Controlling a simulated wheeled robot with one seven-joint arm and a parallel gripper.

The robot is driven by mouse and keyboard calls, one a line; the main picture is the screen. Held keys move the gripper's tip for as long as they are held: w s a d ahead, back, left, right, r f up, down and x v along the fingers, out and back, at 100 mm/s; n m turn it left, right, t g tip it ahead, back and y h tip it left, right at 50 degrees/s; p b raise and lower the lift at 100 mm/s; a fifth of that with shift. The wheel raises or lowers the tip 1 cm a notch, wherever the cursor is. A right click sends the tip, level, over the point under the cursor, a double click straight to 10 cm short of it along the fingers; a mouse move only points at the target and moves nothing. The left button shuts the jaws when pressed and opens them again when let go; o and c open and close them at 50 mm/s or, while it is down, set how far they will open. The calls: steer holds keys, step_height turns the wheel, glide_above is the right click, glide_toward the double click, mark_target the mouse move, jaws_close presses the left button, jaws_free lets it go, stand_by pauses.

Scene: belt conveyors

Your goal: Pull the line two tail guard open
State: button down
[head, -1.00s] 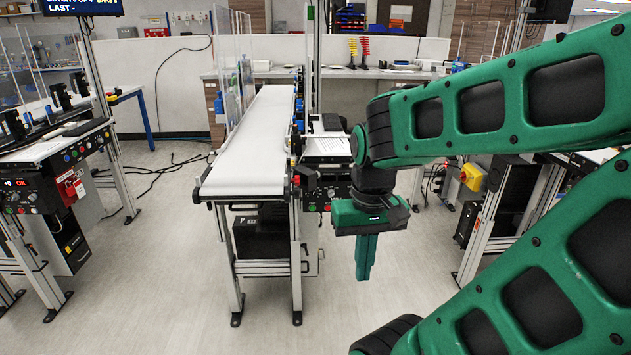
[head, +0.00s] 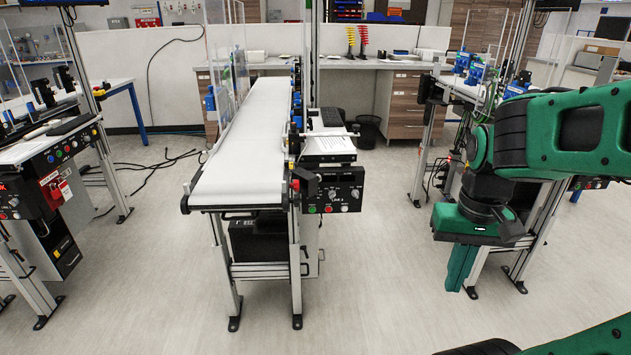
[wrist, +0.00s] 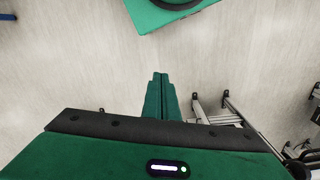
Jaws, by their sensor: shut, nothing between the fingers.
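The conveyor marked line 2 (head: 245,165) stands in the middle of the head view, its near end facing me. A clear panel (head: 217,50) stands upright along the left side of its belt; I cannot tell whether this is the tail guard or whether it is open. My gripper (head: 464,289) hangs fingers down to the right of the conveyor, well apart from it, over the floor. It is shut and empty. In the wrist view its fingers (wrist: 162,92) lie together above bare floor.
A control box (head: 335,190) with buttons and a keyboard shelf (head: 328,143) are on the conveyor's right side. Another line's stand (head: 60,150) is at the left; a metal frame (head: 530,240) stands behind my gripper. Floor between conveyor and gripper is clear.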

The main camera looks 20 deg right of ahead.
steer(key=shift+d, duration=0.1)
steer(key=w+a+r+n+t+h, duration=0.1)
steer(key=w+a+r+n+h, duration=0.15)
steer(key=w, duration=0.65)
steer(key=w+a+r+n+t+h, duration=0.15)
steer(key=w+r, duration=0.25)
steer(key=w, duration=0.5)
steer(key=w+a+r+n+t, duration=0.2)
steer(key=w+a+r+n, duration=0.1)
steer(key=w+a, duration=0.45)
steer(key=w+a+r+n+t, duration=0.2)
steer(key=w+a+n, duration=0.1)
steer(key=w+a, duration=0.4)
steer(key=x, duration=0.9)
steer(key=shift+a+f, duration=0.2)
steer(key=shift+a, duration=0.2)
steer(key=shift+s, duration=0.1)
